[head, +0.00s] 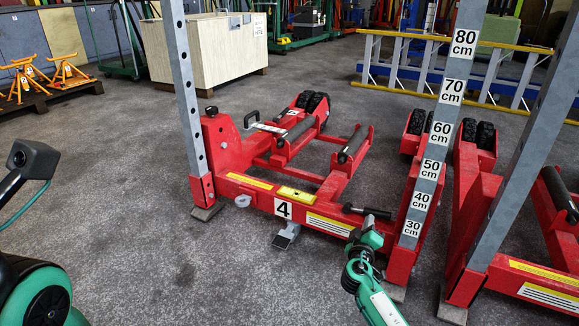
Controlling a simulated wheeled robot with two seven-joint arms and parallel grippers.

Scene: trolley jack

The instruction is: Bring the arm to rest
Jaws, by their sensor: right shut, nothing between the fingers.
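My right arm comes in from the bottom right, green with a white label. Its right gripper (369,220) is shut and empty. It is in front of the red trolley jack (320,222) marked 4, close to a black handle (352,209) at the jack's front right. The gripper overlaps the handle's right end in the picture; I cannot tell whether they touch. A small pedal (286,236) sticks out low at the jack's front. Dark grey and green parts that look like my left arm show at the left edge, but the left gripper is not in view.
A grey upright (187,95) stands at the jack's left and a height-marked post (436,140) at its right. Another red jack (530,280) stands at right. A wooden crate (205,55) and orange stands (68,72) are behind. The floor at front left is clear.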

